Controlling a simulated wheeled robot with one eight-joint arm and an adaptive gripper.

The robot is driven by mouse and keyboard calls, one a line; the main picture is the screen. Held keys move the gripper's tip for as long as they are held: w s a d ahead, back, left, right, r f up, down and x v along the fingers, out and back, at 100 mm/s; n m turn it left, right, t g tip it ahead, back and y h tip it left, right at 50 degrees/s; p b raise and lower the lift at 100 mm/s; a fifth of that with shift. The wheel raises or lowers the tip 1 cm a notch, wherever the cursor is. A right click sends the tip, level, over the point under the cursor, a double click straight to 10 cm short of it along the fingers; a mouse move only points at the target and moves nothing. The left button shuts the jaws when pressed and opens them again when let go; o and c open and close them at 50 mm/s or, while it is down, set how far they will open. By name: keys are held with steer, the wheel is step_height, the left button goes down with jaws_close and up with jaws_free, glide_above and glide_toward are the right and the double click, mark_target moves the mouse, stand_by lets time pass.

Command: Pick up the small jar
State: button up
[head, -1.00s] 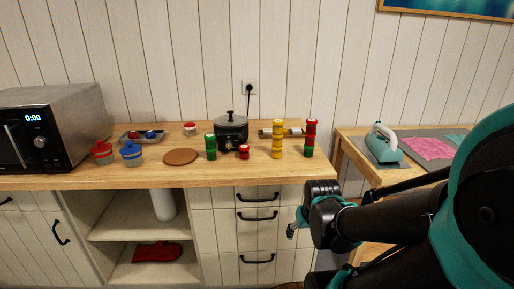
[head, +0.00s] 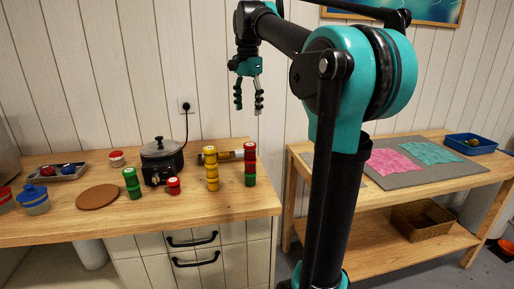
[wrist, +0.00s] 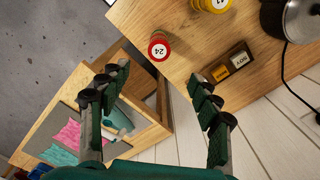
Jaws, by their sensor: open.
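A short red jar (head: 173,186) stands on the wooden counter (head: 225,207), in front of the black pot. Another short red jar with a pale lid (head: 117,159) stands further back, left of the pot. I cannot tell which one is the small jar. Neither is seen in the wrist view. My gripper (head: 248,105) is open and empty, pointing down high above the counter's right end. Its spread fingers also show in the wrist view (wrist: 165,85), with the red stack's top, marked 24 (wrist: 159,49), beyond them.
A green jar (head: 132,184), a yellow stack (head: 211,169) and a red-and-green stack (head: 250,165) stand near the short red jar. The black pot (head: 160,163) has a cord to the wall. A second table (head: 430,185) is at right, beyond a gap.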

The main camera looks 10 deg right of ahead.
mark_target(250, 144)
steer(key=f, duration=1.5)
steer(key=shift+w+d+f, duration=0.25)
steer(key=shift+w+f, duration=0.05)
steer(key=shift+f, duration=0.1)
steer(key=c, duration=1.3)
steer(key=shift+r, duration=0.1)
